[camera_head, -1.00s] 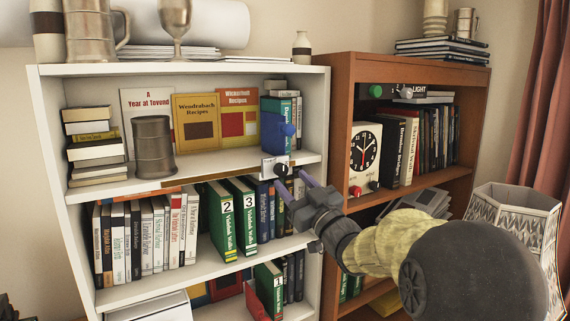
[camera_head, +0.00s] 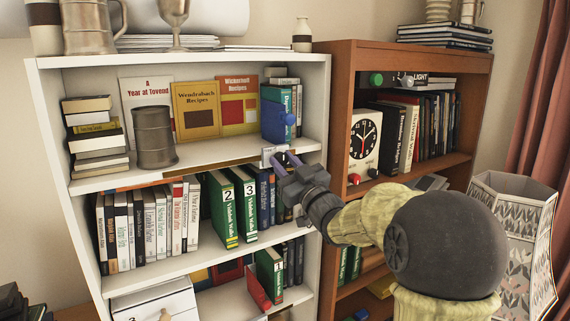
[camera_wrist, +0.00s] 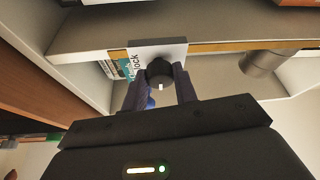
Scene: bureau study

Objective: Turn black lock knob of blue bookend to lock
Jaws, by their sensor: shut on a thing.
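The blue bookend (camera_head: 276,116) stands at the right end of the white bookcase's upper shelf, with a round blue knob on its side. A white plate (camera_head: 268,153) is at the shelf's front edge below it. In the wrist view the plate (camera_wrist: 172,48) bears the word "lock" beside the black lock knob (camera_wrist: 160,72). A white mark on the knob points toward the bottom of that picture. My gripper (camera_head: 285,160) is at the plate, its fingers shut on the black knob, one on each side. In the head view my gripper hides the knob.
Books and a dark metal mug (camera_head: 154,138) share the upper shelf. Green binders (camera_head: 226,208) stand on the shelf below, close to my gripper. A brown bookcase (camera_head: 338,120) with a clock (camera_head: 364,138) adjoins on the right. A patterned lampshade (camera_head: 512,235) stands at far right.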

